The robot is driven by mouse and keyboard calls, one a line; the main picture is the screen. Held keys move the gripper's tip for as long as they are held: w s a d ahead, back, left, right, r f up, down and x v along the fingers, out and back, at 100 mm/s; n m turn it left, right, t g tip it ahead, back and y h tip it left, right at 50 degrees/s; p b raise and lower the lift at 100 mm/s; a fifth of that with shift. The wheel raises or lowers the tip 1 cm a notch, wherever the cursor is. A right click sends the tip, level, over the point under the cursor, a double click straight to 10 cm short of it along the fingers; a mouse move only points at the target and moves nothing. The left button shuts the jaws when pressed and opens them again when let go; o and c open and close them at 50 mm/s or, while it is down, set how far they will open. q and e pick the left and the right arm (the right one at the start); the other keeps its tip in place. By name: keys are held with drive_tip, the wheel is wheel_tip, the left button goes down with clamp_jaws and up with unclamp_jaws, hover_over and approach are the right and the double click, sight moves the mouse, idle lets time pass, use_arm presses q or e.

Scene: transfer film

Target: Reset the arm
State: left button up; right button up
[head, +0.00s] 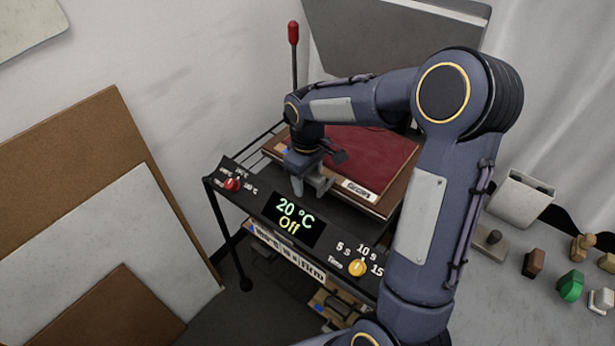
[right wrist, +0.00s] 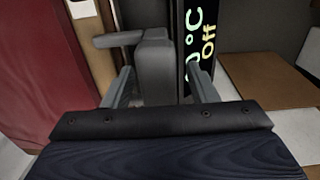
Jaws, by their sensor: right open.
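My right arm reaches in from the right in the head view, and its right gripper (head: 312,188) is over the front edge of a dark press machine (head: 232,205). In the right wrist view the right gripper's fingers (right wrist: 162,88) stand apart. A grey block-like part (right wrist: 155,65) with a side bar shows between them; I cannot tell whether they touch it. The machine's display (head: 292,219) reads 20 °C, Off. A red book-like cover (head: 370,150) lies on the machine behind the gripper. My left gripper is not in view.
A red-tipped lever (head: 294,35) stands upright behind the machine. Red (head: 232,184) and yellow (head: 357,268) knobs are on its front. Brown and white boards (head: 80,230) lean at the left. Several small stamps (head: 570,287) and a white container (head: 520,197) stand on the right table.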

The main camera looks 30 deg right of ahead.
wheel_tip(320, 180, up, 8)
drive_tip(key=shift+f+b, duration=0.1)
drive_tip(key=shift+b, duration=0.25)
